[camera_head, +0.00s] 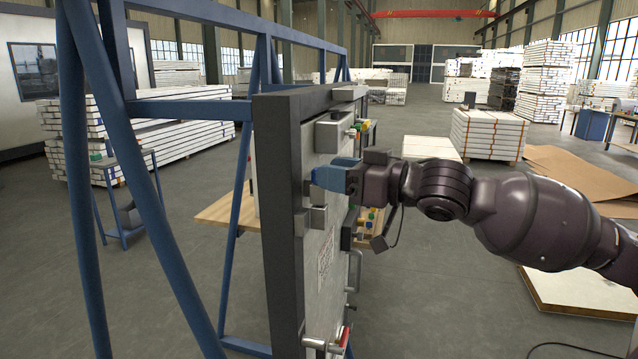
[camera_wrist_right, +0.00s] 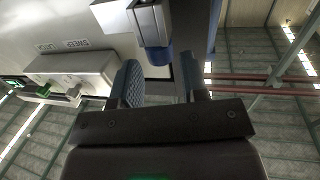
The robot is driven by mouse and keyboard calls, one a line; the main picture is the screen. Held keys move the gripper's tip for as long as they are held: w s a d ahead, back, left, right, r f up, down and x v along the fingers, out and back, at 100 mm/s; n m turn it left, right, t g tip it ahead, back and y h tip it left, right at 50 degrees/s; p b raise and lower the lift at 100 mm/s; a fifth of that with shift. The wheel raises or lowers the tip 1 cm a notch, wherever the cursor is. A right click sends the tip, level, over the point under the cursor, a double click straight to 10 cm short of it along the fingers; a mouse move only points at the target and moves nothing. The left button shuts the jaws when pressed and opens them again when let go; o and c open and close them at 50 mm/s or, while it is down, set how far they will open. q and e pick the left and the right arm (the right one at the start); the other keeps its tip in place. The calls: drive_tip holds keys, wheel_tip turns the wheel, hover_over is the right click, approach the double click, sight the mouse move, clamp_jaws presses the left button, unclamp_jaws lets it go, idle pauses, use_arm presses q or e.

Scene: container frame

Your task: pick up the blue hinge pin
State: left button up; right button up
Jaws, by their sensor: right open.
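The blue hinge pin (camera_wrist_right: 158,54) shows in the right wrist view, at the end of a metal hinge block (camera_wrist_right: 150,22). My right gripper (camera_head: 338,175) is open at the upper hinge side of the pale door panel (camera_head: 322,250). In the wrist view its two fingers (camera_wrist_right: 160,72) stand apart, one on either side of the pin, with gaps visible. In the head view the blue finger hides most of this spot, and I cannot clearly tell the pin from the finger there. My left gripper is not in view.
The panel sits in a dark frame (camera_head: 280,200) on a blue steel stand (camera_head: 75,130). A lower metal block (camera_head: 313,217) and a red-handled lever (camera_head: 343,338) stick out from it. A wooden table (camera_head: 225,212) stands behind. Floor to the right is mostly open.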

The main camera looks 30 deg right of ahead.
sight(302, 160)
drive_tip(key=shift+x, duration=1.55)
drive_tip(key=c, duration=0.7)
drive_tip(key=shift+r, duration=0.1)
drive_tip(key=shift+r, duration=0.55)
wheel_tip(302, 160, up, 19)
drive_tip(key=p, duration=0.2)
drive_tip(key=shift+p, duration=0.35)
drive_tip(key=shift+f, duration=0.1)
